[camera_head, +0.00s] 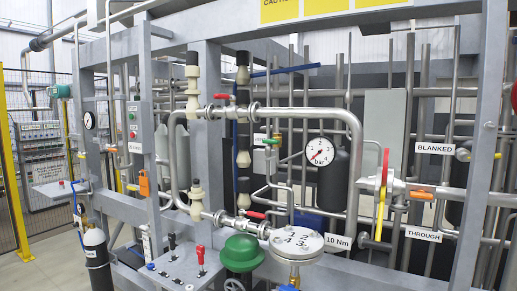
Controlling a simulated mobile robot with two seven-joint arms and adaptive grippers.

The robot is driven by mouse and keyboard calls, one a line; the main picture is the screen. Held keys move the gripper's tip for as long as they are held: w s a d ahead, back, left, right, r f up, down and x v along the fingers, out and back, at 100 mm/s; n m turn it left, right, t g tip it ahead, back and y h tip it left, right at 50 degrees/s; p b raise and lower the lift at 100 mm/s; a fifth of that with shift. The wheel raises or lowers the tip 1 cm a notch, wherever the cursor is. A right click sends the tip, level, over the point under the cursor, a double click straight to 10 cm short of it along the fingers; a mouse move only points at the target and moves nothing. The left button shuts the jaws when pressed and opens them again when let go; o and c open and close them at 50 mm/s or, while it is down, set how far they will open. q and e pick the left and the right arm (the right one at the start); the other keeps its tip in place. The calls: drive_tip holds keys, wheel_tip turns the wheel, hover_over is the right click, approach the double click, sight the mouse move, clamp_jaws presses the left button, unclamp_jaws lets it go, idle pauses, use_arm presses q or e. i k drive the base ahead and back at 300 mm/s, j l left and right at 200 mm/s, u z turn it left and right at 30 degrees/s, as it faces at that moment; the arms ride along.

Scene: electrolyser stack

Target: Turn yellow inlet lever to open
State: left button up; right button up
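A yellow lever (380,216) hangs roughly upright at the right, on a white flanged valve (372,184). It stands across a horizontal grey pipe (428,190). A red handle piece (385,166) points up just above it, in line with it. I cannot tell whether the red and yellow parts are one piece. No label naming the inlet is readable near the lever. Neither of my grippers shows in the head view.
A pressure gauge marked bar (320,151) and a looped steel pipe (355,150) stand left of the lever. Signs BLANKED (435,148) and THROUGH (423,234) are to its right. A frame post (484,150) stands further right. A green knob (240,252) is lower left.

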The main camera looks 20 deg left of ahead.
sight(134, 189)
drive_tip(key=j+u, duration=0.65)
drive_tip(key=j, duration=0.2)
drive_tip(key=i+j+u, duration=0.15)
drive_tip(key=j+u, duration=0.2)
drive_tip(key=i+j+u, duration=0.15)
drive_tip(key=j+u, duration=0.2)
drive_tip(key=j+z, duration=0.1)
drive_tip(key=z, duration=0.15)
drive_tip(key=i+j+z, duration=0.25)
drive_tip(key=i+z, duration=0.2)
drive_tip(key=i+j+z, duration=0.3)
drive_tip(key=z, duration=0.15)
drive_tip(key=i+j, duration=0.2)
drive_tip(key=j, duration=0.15)
drive_tip(key=i+j+z, duration=0.15)
drive_tip(key=i+j, duration=0.25)
drive_tip(key=j, duration=0.3)
